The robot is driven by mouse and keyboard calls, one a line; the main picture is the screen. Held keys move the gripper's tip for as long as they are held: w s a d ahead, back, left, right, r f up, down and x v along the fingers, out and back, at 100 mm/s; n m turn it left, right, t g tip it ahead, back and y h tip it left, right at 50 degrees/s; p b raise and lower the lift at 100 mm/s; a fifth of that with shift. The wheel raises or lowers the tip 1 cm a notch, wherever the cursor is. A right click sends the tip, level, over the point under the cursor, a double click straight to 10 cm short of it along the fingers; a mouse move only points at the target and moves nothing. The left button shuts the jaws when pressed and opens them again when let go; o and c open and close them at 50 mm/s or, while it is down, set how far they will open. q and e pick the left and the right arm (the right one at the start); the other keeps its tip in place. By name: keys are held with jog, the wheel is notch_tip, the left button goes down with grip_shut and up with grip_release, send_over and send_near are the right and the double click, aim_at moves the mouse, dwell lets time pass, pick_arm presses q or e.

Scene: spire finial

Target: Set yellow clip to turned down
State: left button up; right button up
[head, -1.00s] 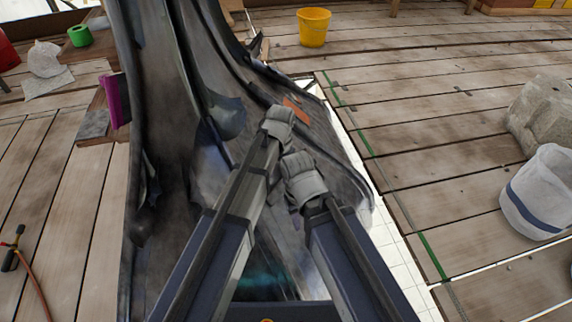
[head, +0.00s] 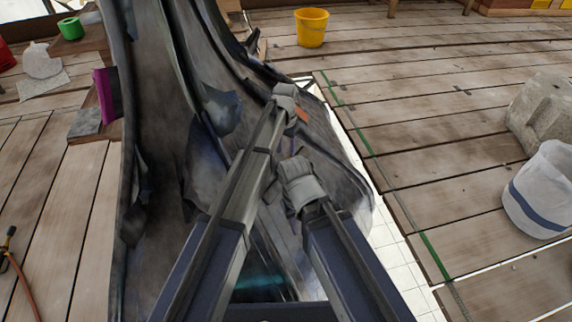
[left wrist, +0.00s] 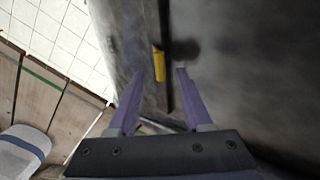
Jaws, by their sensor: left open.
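The yellow clip (left wrist: 159,65) shows in the left wrist view as a short upright bar on the dark spire surface, beside a dark seam. My left gripper (left wrist: 159,76) is open, with one purple finger to each side of the clip in that picture. Whether the fingers touch it I cannot tell. In the head view my left gripper (head: 288,100) is over the right part of the dark spire (head: 165,130). I cannot make out the clip there.
An orange patch (head: 302,114) lies on the spire beside my left gripper. A white bucket (head: 540,190) and a stone block (head: 545,115) stand at the right. A yellow bucket (head: 311,27) stands at the back. Plank floor between them is mostly clear.

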pick_arm(q)
notch_tip(320, 180, down, 6)
jog(key=b, duration=0.5)
jog(key=shift+f, duration=0.15)
grip_shut()
dwell(0.3)
